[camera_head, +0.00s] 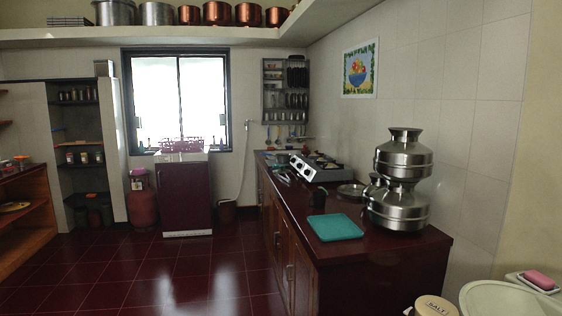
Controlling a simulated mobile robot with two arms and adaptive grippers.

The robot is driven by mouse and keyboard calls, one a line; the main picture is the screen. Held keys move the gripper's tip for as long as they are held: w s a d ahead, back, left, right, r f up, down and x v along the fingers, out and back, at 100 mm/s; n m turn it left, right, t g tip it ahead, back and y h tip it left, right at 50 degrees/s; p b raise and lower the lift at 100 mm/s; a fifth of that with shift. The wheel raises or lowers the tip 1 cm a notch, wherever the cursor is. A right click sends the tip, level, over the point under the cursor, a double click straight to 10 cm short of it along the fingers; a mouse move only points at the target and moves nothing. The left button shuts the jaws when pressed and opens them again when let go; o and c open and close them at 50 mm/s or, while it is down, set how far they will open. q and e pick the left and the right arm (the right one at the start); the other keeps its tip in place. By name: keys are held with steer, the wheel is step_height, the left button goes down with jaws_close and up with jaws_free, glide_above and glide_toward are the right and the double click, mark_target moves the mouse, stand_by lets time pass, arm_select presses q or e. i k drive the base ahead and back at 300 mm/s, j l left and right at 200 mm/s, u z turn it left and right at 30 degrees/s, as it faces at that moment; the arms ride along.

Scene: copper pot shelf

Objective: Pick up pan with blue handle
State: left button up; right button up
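I cannot make out a pan with a blue handle for certain. A small pan-like metal item (284,177) lies on the dark red counter (377,248), left of the stove; its handle colour is too small to tell. Neither of my grippers is in view.
Copper pots (217,13) stand on the high shelf. A red gas cylinder (142,207) stands at the back. The tiled floor (180,268) is clear.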

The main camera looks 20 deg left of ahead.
mark_target(281, 158)
steer(key=i+j+u, duration=0.45)
steer(key=i+u, duration=0.15)
steer(key=i, duration=0.2)
steer(key=i+u, duration=0.45)
steer(key=i, duration=3.45)
steer(key=i+z, duration=0.2)
steer(key=i, duration=0.3)
steer(key=i+j+z, duration=0.25)
steer(key=i, duration=0.2)
steer(key=i+j+z, duration=0.2)
steer(key=i, duration=0.25)
steer(key=i+j+z, duration=0.25)
steer(key=i, duration=0.2)
steer(key=i+j+z, duration=0.8)
steer(key=j+z, duration=0.15)
steer(key=i+j+z, duration=0.2)
steer(key=j+z, duration=0.15)
steer(key=j, duration=0.15)
